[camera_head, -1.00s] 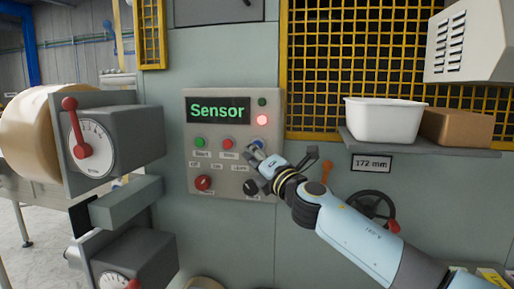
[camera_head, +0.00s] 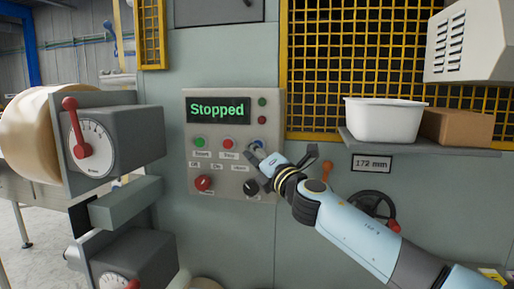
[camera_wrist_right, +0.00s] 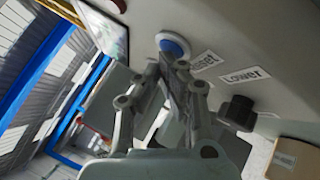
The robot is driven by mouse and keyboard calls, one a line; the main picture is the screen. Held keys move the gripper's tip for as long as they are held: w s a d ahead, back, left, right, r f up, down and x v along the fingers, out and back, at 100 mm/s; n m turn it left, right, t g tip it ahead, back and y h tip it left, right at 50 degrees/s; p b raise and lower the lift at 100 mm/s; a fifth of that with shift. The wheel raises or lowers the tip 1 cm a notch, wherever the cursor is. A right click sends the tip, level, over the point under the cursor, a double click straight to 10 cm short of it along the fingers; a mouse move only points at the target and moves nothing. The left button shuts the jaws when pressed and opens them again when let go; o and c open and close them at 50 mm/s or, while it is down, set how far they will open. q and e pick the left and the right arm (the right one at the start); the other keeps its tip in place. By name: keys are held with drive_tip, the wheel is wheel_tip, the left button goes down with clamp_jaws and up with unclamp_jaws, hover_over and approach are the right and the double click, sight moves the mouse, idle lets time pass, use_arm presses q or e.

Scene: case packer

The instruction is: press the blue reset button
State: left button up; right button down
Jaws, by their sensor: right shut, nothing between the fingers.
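The blue reset button (camera_head: 257,142) is at the right of the button row on the grey control panel (camera_head: 271,110), partly covered by my right gripper (camera_head: 257,151). In the right wrist view, the blue button (camera_wrist_right: 173,44) sits in a white ring just beyond the fingertips of my right gripper (camera_wrist_right: 168,62). That gripper is shut and empty. Its tips are at the button's lower edge; I cannot tell whether they touch it. The panel's display (camera_head: 218,110) reads "Stopped". My left gripper is not in view.
A green button (camera_head: 199,142), a red button (camera_head: 227,143), a red knob (camera_head: 203,183) and a black knob (camera_head: 250,187) share the panel. A white bin (camera_head: 385,121) and a brown box (camera_head: 457,127) stand on a shelf to the right. A handwheel (camera_head: 374,204) is below.

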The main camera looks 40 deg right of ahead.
idle(0.3)
drive_tip(key=shift+s+a, duration=0.6)
drive_tip(key=shift+a, duration=0.05)
drive_tip(key=shift+p, duration=0.3)
drive_tip(key=s+a+p, duration=0.1)
drive_tip(key=s+a, duration=0.2)
drive_tip(key=shift+s+a, duration=0.1)
drive_tip(key=shift+a, duration=0.3)
idle(0.5)
